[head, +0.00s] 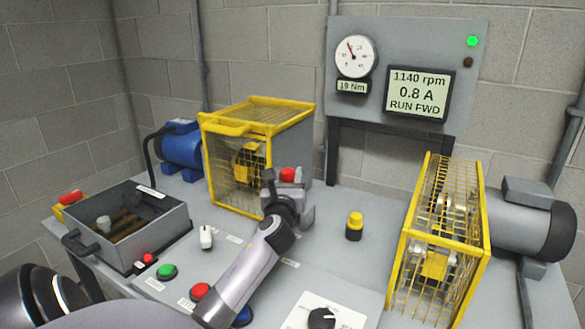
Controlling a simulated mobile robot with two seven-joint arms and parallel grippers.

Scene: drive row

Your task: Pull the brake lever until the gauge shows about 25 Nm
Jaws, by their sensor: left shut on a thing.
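My left gripper (287,196) is shut on the brake lever, near the middle of the bench. The brake lever's red knob (288,174) shows just above the jaws; the rest of the lever is hidden behind my gripper and wrist. The round white gauge (353,56) on the back panel has a red needle pointing up and a little left. Its small display (352,87) reads 19 Nm. My right gripper is not in view.
A yellow-framed cage (260,116) stands behind my gripper, and another cage (432,240) covers the shaft at the right by a grey motor (530,228). The screen (418,91) reads 1140 rpm, 0.8 A, RUN FWD. Buttons, including a green one (166,271), lie in front.

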